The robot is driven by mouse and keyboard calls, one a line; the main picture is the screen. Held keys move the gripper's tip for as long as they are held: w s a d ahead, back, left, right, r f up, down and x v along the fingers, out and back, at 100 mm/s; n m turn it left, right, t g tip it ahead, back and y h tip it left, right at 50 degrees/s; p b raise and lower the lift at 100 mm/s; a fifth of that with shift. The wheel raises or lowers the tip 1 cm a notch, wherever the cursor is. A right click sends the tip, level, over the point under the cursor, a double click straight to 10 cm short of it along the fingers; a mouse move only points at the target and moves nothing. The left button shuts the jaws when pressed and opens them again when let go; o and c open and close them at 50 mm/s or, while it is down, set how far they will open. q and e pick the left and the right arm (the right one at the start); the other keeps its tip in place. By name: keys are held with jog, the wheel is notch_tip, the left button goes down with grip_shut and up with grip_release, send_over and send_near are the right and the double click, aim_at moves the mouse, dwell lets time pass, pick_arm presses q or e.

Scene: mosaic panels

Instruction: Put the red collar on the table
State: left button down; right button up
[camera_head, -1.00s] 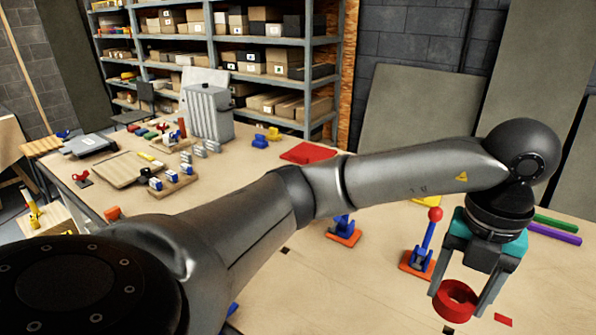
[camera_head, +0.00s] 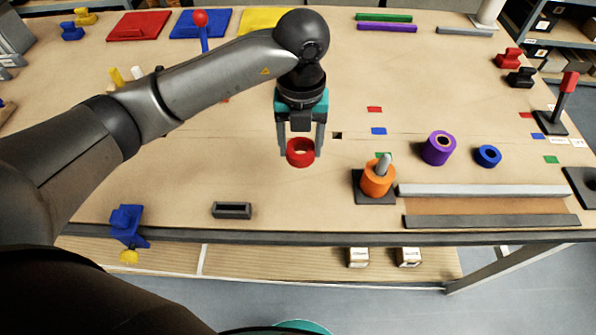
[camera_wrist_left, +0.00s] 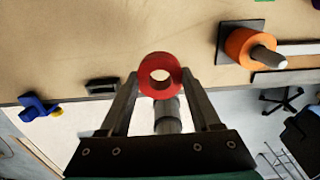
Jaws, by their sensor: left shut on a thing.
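The red collar (camera_head: 300,153) is a short thick ring with a hole through it. My left gripper (camera_head: 302,150) points down and is shut on the collar, with a finger on each side of it. In the left wrist view the collar (camera_wrist_left: 160,75) sits between the fingertips, its hole facing the camera. The table (camera_head: 270,190) is a wide light-brown top below the gripper. I cannot tell from these views whether the collar touches it. My right gripper is not in view.
An orange collar (camera_head: 378,180) sits around a grey peg on a dark base, right of the gripper. A purple collar (camera_head: 438,148) and a blue ring (camera_head: 488,156) lie further right. A small dark block (camera_head: 232,210) and a blue clamp (camera_head: 128,225) are near the front edge.

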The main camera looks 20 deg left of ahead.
aim_at(300, 186)
pick_arm(q)
notch_tip(300, 186, down, 11)
jog(key=shift+r, duration=0.1)
dwell(0.3)
jog(key=shift+c, duration=0.5)
grip_release()
jog(key=shift+f, duration=0.2)
notch_tip(300, 186, up, 12)
jog(key=shift+r, duration=0.2)
